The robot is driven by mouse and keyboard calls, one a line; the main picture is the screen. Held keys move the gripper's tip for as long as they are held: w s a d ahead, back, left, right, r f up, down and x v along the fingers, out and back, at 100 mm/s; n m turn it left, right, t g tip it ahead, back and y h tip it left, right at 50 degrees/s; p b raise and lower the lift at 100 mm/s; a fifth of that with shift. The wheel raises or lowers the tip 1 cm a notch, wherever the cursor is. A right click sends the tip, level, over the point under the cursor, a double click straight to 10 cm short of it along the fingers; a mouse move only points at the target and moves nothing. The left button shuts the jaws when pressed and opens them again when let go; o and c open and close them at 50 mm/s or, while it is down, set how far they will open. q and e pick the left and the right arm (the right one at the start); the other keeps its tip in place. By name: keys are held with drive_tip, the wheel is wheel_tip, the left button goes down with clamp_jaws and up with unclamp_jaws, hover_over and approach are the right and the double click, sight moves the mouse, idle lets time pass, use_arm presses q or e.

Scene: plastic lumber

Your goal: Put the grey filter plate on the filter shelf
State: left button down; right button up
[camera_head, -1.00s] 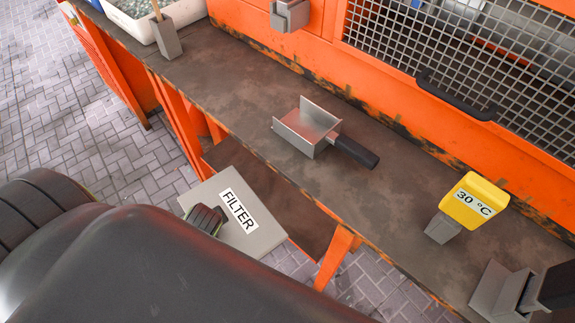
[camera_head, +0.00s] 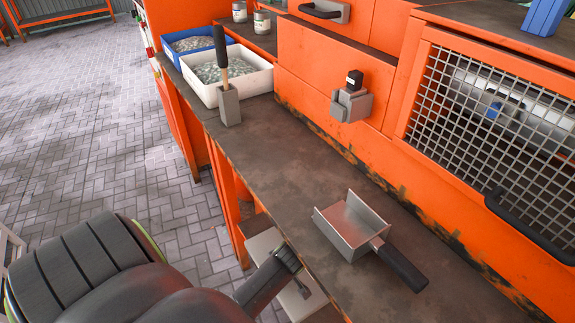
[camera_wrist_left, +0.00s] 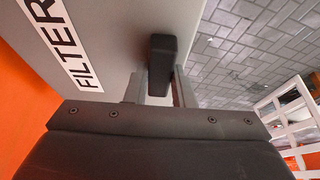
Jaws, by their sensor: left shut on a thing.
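The grey filter plate (camera_head: 262,244) shows in part beside and below the bench's front edge in the head view, with my left arm covering much of it. In the left wrist view the plate (camera_wrist_left: 110,35) fills the upper left, with its white FILTER label and a black handle (camera_wrist_left: 162,60). My left gripper (camera_wrist_left: 160,88) is shut on that handle. The filter shelf under the bench is mostly hidden by the plate and my arm. I cannot tell whether the plate touches it. My right gripper is not in view.
White (camera_head: 250,80) and blue (camera_head: 175,55) bins stand at the back. An orange machine with a mesh door (camera_head: 490,120) borders the right. Paved floor is open at left.

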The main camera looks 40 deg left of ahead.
use_arm(q)
drive_tip(key=w, duration=0.2)
drive_tip(key=w+d, duration=0.1)
drive_tip(key=shift+w, duration=0.4)
drive_tip(key=shift+s+f+b, duration=0.2)
drive_tip(key=shift+f+b, duration=0.2)
drive_tip(key=shift+f, duration=1.15)
wheel_tip(320, 180, down, 3)
drive_tip(key=shift+f+b, duration=0.2)
drive_tip(key=shift+b, duration=0.4)
drive_tip(key=shift+w+f, duration=0.15)
drive_tip(key=shift+f, duration=0.15)
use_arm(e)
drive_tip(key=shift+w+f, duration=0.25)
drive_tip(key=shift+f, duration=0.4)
use_arm(q)
drive_tip(key=c, duration=1.3)
unclamp_jaws()
drive_tip(key=shift+c, duration=0.2)
drive_tip(key=shift+o, duration=0.5)
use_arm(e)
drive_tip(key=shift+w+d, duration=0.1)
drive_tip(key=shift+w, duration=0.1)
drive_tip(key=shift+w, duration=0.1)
